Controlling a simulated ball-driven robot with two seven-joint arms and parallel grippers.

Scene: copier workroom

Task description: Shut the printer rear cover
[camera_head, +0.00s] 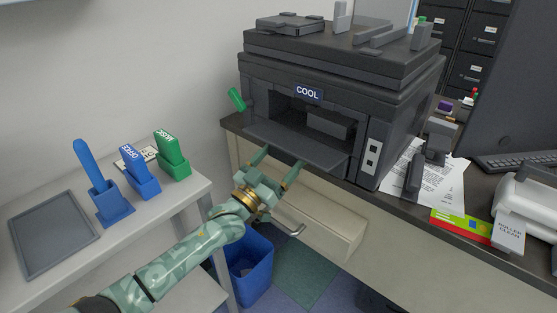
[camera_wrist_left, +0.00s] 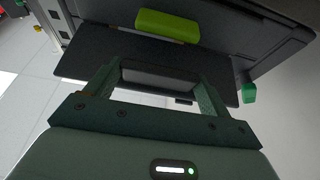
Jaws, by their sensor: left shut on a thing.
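The printer (camera_head: 335,88) is a dark grey machine with a "COOL" sign on the desk. Its rear cover (camera_head: 300,150), a flat dark flap, is folded down and open below a dark cavity. My left gripper (camera_head: 278,163) is at the flap's outer edge, its two fingers spread along it. In the left wrist view, the gripper (camera_wrist_left: 155,88) is shut on a dark bar-like part of the cover (camera_wrist_left: 150,62), with one finger at each end. A yellow-green part (camera_wrist_left: 167,26) shows beyond the flap. My right gripper is not in view.
A green lever (camera_head: 237,99) sticks out left of the opening. At left, a white table (camera_head: 165,213) holds a grey tray (camera_head: 52,236) and blue and green holders. A blue bin (camera_head: 247,268) and a drawer with a handle (camera_head: 318,222) are below. Papers (camera_head: 442,180) lie right of the printer.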

